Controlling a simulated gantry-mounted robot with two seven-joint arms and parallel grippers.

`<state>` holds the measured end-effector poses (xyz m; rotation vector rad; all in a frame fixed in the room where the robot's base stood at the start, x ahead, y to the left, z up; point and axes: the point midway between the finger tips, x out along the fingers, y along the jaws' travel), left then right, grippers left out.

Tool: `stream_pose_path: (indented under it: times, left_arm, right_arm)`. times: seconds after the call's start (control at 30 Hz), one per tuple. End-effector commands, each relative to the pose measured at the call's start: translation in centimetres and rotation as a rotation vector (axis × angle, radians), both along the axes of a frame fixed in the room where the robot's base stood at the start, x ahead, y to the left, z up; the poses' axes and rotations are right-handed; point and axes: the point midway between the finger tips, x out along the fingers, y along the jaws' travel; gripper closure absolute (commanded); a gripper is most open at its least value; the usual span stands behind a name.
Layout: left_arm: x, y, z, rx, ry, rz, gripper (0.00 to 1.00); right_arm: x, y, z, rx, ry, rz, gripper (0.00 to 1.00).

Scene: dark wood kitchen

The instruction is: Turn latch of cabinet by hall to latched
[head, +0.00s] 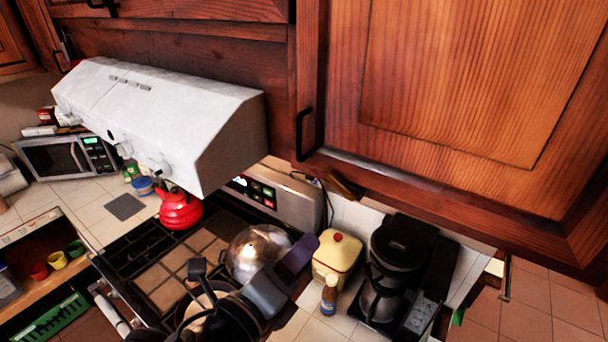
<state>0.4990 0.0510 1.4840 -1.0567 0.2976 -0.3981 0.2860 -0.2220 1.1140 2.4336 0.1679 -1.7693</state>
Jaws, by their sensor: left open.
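The large wooden cabinet (465,80) fills the upper right of the head view, beside the tiled floor area at the far right. Its door looks shut and has a dark handle (303,135) near its lower left corner. A small brown piece (345,187) shows at the cabinet's lower edge, right of the handle; it may be the latch, but I cannot tell its position. My left gripper (249,260) is at the bottom middle, over the stove and well below the cabinet. It is open, with dark fingers spread apart and nothing held. My right gripper is not in view.
A white range hood (160,120) juts out left of the cabinet. Under it are a red kettle (180,210) and a metal pot (258,250). A yellow canister (338,258), a bottle (329,295) and a black coffee maker (398,250) stand below the cabinet. A microwave (65,155) is at left.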

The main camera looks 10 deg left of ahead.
Motion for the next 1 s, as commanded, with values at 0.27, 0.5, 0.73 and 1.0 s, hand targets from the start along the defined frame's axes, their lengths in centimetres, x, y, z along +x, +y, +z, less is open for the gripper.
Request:
stream_pose_path:
  times: [0.27, 0.5, 0.73, 1.0]
  left_arm:
    - [0.4, -0.1, 4.4, 0.022, -0.060, -0.002, 0.56]
    - [2.9, -1.4, 4.5, 0.018, -0.061, -0.002, 0.56]
    - [6.3, -3.2, 4.6, 0.019, -0.060, -0.003, 0.56]
    - [9.0, -4.5, 4.5, 0.020, -0.061, -0.002, 0.56]
  right_arm:
    - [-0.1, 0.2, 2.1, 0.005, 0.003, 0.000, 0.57]
    - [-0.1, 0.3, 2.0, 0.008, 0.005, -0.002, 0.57]
    - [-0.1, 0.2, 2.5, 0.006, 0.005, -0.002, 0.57]
    - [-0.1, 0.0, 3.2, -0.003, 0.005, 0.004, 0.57]
